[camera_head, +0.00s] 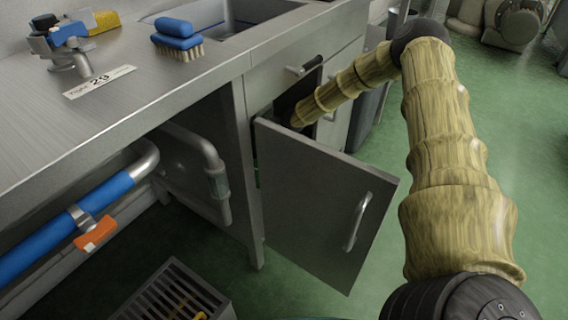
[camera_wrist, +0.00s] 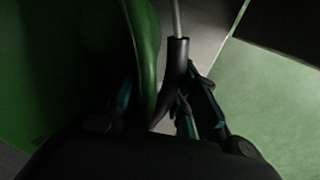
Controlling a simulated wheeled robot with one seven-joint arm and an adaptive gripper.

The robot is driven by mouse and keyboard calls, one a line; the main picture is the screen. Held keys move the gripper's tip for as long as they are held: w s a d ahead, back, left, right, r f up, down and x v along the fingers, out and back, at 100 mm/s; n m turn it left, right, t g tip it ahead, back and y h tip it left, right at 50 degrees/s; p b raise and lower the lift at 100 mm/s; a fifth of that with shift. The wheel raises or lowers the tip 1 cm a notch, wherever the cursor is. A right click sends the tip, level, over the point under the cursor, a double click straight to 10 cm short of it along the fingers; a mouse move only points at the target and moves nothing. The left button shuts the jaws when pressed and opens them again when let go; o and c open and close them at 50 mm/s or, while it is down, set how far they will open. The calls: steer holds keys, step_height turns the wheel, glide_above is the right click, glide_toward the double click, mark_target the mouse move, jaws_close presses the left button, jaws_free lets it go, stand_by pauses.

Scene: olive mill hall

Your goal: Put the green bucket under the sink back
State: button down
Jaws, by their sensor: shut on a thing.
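The green bucket (camera_wrist: 146,45) shows close up in the wrist view, its curved edge running between the fingers. Its wire handle with a black grip (camera_wrist: 179,62) stands beside that edge. My gripper (camera_wrist: 162,108) is shut on the bucket; whether the black grip is also pinched is too dark to tell. In the head view my arm reaches behind the open cabinet door (camera_head: 318,205) under the sink (camera_head: 235,22), so the gripper and bucket are hidden there. A thin green sliver shows between door and cabinet; I cannot tell whether it is bucket or floor.
The door stands out into the room, close beside my arm. A blue brush (camera_head: 178,38) and a valve fitting (camera_head: 68,45) are on the steel counter (camera_head: 120,85). A slatted grey crate (camera_head: 172,292) stands below.

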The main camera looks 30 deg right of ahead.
steer(key=shift+f, duration=0.1)
steer(key=c, duration=1.1)
jaws_free()
steer(key=shift+s+d+r+p, duration=0.1)
steer(key=shift+s+r+p, duration=0.3)
steer(key=shift+r, duration=0.85)
steer(key=shift+s+r+p, duration=0.1)
steer(key=shift+r+p, duration=0.55)
steer(key=shift+r, duration=0.65)
steer(key=shift+s+d+r+p, duration=0.15)
steer(key=shift+r+p, duration=0.35)
steer(key=shift+r, duration=0.75)
